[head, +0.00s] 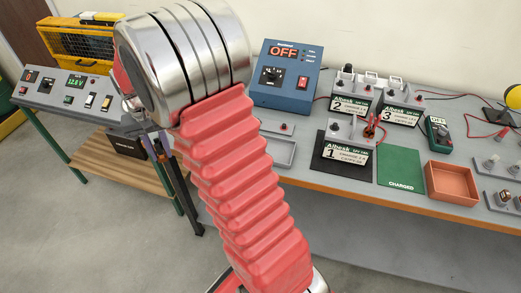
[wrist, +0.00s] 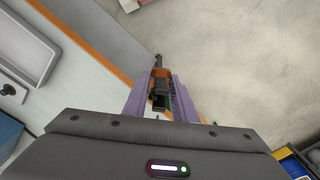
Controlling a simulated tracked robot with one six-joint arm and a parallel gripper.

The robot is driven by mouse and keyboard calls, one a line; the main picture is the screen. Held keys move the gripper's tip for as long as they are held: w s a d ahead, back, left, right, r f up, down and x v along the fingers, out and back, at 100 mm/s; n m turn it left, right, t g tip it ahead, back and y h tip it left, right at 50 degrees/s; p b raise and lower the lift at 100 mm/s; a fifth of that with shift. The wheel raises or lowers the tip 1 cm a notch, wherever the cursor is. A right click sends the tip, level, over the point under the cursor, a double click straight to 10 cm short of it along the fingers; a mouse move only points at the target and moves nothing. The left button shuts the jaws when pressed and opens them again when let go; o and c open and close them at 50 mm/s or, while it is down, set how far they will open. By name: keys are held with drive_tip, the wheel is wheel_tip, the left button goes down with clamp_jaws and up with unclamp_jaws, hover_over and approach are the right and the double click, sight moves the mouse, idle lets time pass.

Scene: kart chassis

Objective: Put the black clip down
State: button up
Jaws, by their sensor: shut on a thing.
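The black clip (wrist: 159,101) is between the purple fingers of my gripper (wrist: 160,108) in the wrist view. My gripper is shut on it. An orange-brown part (wrist: 161,73) shows just beyond the clip, with the grey floor behind. In the head view my gripper (head: 158,148) is at the left, in front of the gap between the two benches, largely hidden behind my red arm. I cannot make out the clip there. A red clip (head: 371,128) is at the battery marked 1 (head: 346,152).
The blue charger (head: 285,76) reads OFF. Batteries 2 (head: 351,106) and 3 (head: 400,115) stand behind battery 1. A grey tray (head: 283,152), a green CHARGED mat (head: 400,167) and an orange tray (head: 452,184) lie along the bench front. A control panel (head: 66,91) is on the left bench.

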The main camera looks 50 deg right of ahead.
drive_tip(key=s+d+r+m, duration=0.2)
drive_tip(key=s+d+m, duration=0.2)
drive_tip(key=d+m, duration=0.3)
drive_tip(key=s+d+r+m, duration=0.1)
drive_tip(key=s+d+m, duration=0.4)
drive_tip(key=d, duration=0.4)
wheel_tip(320, 180, up, 3)
drive_tip(key=m, duration=1.3)
hover_over(277, 153)
drive_tip(key=shift+r, duration=0.1)
drive_tip(key=shift+w+f, duration=0.1)
drive_tip(key=shift+f, duration=3.05)
drive_tip(key=shift+f, duration=1.9)
drive_tip(key=shift+f, duration=0.1)
